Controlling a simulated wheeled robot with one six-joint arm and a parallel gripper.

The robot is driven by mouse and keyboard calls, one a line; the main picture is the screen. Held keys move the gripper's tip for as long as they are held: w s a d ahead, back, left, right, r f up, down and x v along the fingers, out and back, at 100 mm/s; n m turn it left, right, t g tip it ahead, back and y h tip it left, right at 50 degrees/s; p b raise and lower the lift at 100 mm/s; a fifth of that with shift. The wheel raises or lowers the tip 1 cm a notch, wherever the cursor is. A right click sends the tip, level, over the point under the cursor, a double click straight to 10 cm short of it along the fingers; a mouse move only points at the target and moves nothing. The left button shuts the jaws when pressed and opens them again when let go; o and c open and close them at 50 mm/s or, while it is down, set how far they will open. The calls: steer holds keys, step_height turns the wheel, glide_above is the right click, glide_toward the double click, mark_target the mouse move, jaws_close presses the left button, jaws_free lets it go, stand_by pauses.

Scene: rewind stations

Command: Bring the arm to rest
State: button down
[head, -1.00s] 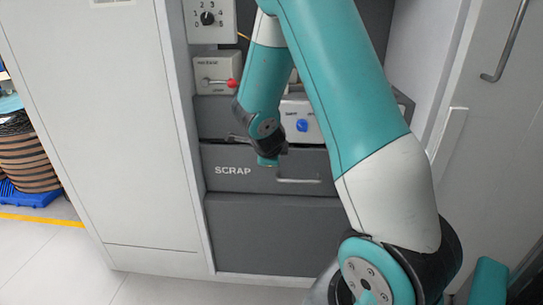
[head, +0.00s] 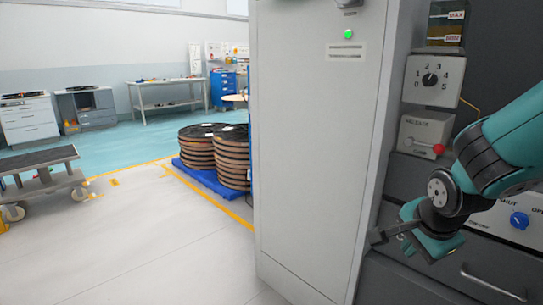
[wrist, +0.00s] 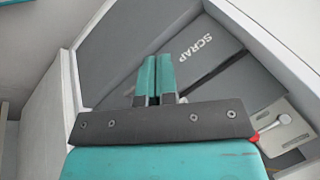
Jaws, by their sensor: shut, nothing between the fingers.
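My arm reaches in from the right of the head view, in front of the machine. My gripper (head: 392,236) hangs near the cabinet's right edge, pointing left. In the wrist view my gripper (wrist: 155,98) has its two teal fingertips together with nothing between them. Behind it lies the grey drawer front marked SCRAP (wrist: 200,55). My gripper looks apart from the panels, though the exact gap cannot be told.
A tall grey cabinet door (head: 315,150) stands close on the left. A dial box (head: 432,80), a red-knobbed lever (head: 438,149) and a blue knob (head: 519,221) are near the arm. A drawer handle (head: 492,284) sticks out below. Open floor (head: 150,245) lies left.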

steer(key=s+a+r+n+g+y, duration=0.2)
steer(key=s+a+r+n+y, duration=0.15)
steer(key=s+a+n, duration=0.6)
steer(key=s+a+r+n+g+y, duration=0.3)
steer(key=s+a+n, duration=0.35)
steer(key=n, duration=0.55)
step_height(320, 180, up, 24)
steer(key=s+h+p, duration=0.1)
steer(key=p, duration=2.1)
steer(key=shift+s+f+p, duration=0.15)
steer(key=shift+s+p, duration=0.15)
steer(key=shift+p, duration=0.05)
steer(key=shift+n, duration=0.25)
